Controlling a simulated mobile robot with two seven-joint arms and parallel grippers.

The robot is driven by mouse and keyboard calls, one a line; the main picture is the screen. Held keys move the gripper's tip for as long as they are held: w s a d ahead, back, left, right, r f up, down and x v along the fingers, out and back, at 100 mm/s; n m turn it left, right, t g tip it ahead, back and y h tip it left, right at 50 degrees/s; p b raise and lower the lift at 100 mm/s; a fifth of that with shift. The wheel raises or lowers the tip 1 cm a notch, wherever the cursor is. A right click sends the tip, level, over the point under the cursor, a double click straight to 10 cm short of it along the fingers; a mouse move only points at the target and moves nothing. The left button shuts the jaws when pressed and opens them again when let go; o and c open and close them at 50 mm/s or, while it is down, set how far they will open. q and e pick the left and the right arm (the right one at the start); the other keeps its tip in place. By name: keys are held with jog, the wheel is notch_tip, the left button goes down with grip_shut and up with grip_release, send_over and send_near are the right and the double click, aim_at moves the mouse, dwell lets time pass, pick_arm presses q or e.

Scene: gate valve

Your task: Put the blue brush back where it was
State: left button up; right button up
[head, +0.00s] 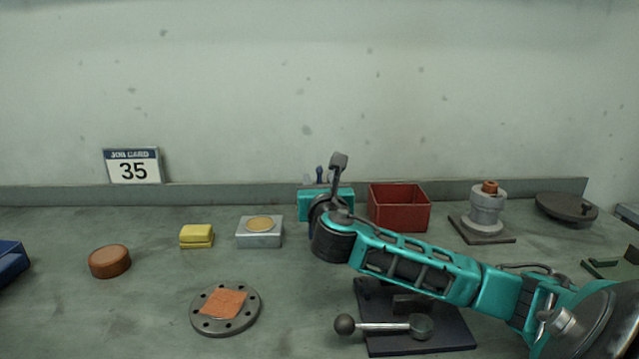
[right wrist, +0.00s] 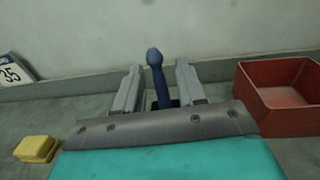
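The blue brush (right wrist: 156,72) stands upright between the two fingers of my right gripper (right wrist: 158,78) in the right wrist view. A gap shows on each side of its handle, so the gripper looks open around it or just in front of it. The brush's lower end is hidden by the gripper body. My left gripper is not in view.
A red bin (head: 399,209) stands just right of the holder. A grey block with a gold disc (head: 259,233) and a yellow block (head: 196,236) lie to the left. A base plate with a ball-ended lever (head: 385,327) lies below my arm. A grey valve part (head: 486,212) stands at right.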

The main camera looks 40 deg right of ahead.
jog(key=shift+o, duration=0.4)
jog(key=shift+r, duration=0.15)
jog(key=shift+s+a, duration=0.15)
jog(key=p+v, duration=0.1)
jog(key=v, duration=1)
jog(key=shift+s, duration=0.3)
jog(key=shift+a, duration=0.1)
